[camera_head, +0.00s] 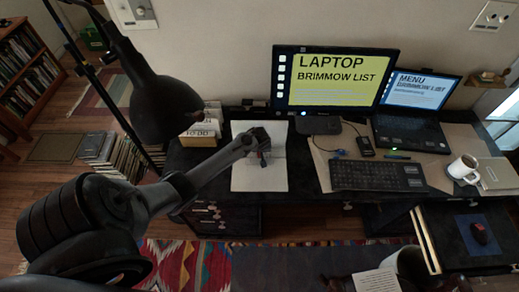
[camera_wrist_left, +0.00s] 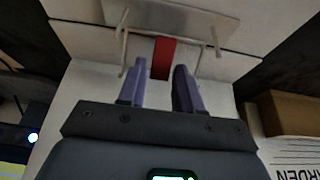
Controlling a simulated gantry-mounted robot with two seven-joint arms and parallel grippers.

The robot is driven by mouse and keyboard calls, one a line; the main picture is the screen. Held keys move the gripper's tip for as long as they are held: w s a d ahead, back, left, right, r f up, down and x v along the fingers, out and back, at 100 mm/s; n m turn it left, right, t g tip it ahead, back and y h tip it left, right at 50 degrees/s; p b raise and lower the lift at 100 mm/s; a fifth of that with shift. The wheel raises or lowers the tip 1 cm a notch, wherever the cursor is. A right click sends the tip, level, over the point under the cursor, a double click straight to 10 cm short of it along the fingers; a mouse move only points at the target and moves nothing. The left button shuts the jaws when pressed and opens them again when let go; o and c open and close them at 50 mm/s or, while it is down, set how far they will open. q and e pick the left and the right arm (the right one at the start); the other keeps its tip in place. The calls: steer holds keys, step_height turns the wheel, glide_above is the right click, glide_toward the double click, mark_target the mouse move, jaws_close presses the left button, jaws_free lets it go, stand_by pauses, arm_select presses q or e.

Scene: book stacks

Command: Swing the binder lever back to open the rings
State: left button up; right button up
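A white open binder (camera_head: 247,181) lies flat on the dark desk in the head view. In the left wrist view, its pale inside (camera_wrist_left: 80,90) shows with a grey metal plate (camera_wrist_left: 180,14) and thin metal ring wires. A red lever (camera_wrist_left: 162,60) stands out below the plate. My left gripper (camera_head: 262,157) is over the upper part of the binder. In the wrist view its two purple fingers (camera_wrist_left: 154,84) are apart, with the red lever showing in the gap near the fingertips. I cannot tell whether either finger touches it. My right gripper does not show.
A black lamp (camera_head: 164,106) hangs close to my left arm.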

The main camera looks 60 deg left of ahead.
arm_select(q)
steer(key=shift+c, duration=0.5)
jaws_close()
steer(key=shift+a+h+p, duration=0.15)
steer(key=shift+h+p, duration=0.25)
steer(key=shift+p, duration=0.1)
steer(key=shift+w+f+g, duration=0.1)
steer(key=shift+w+g, duration=0.05)
steer(key=shift+g, duration=0.25)
steer(key=shift+a+f+h, duration=0.15)
steer(key=shift+f+h, duration=0.05)
steer(key=shift+h, duration=0.4)
steer(key=shift+o, duration=0.5)
jaws_free()
